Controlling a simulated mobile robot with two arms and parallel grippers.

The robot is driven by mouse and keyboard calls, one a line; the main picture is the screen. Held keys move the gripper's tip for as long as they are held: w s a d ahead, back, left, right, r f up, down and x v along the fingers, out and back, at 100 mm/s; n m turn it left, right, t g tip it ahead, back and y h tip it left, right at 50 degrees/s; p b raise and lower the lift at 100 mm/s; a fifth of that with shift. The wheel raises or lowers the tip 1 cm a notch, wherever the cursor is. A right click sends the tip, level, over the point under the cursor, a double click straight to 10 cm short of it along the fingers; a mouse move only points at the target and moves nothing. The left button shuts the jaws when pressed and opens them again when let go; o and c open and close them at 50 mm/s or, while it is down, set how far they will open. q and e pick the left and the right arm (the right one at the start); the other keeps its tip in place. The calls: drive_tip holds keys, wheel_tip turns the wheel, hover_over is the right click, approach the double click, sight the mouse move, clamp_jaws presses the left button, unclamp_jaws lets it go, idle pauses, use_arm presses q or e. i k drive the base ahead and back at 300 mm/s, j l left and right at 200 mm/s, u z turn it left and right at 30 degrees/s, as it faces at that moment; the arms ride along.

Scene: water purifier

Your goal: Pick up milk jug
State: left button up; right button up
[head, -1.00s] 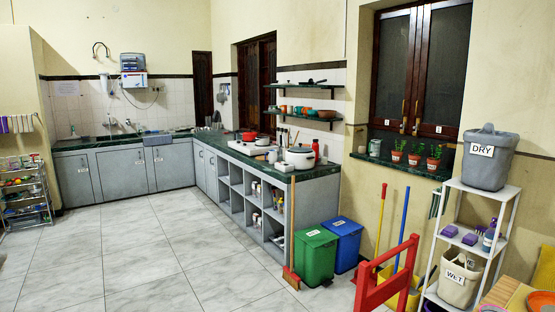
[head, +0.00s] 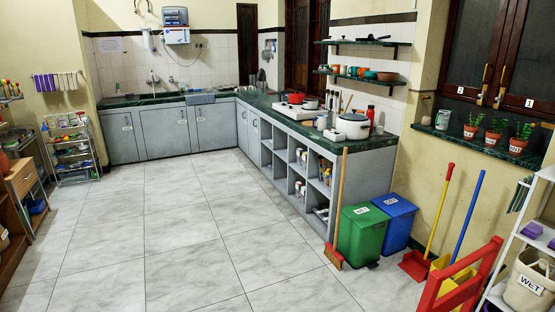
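I cannot make out a milk jug for certain in the head view. A small grey mug or jug (head: 443,119) stands on the green window sill at the right, but it is too small to identify. Several small vessels are on the dark green counter (head: 225,100), including a white rice-cooker-like pot (head: 352,125) and red pots (head: 309,103). Neither of my grippers is in view.
The tiled floor (head: 170,220) is clear in the middle. A broom (head: 338,210), a green bin (head: 361,233) and a blue bin (head: 396,221) stand at the counter's near end. A rack (head: 70,148) stands at left.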

sight(321, 119)
drive_tip(key=i, duration=2.4)
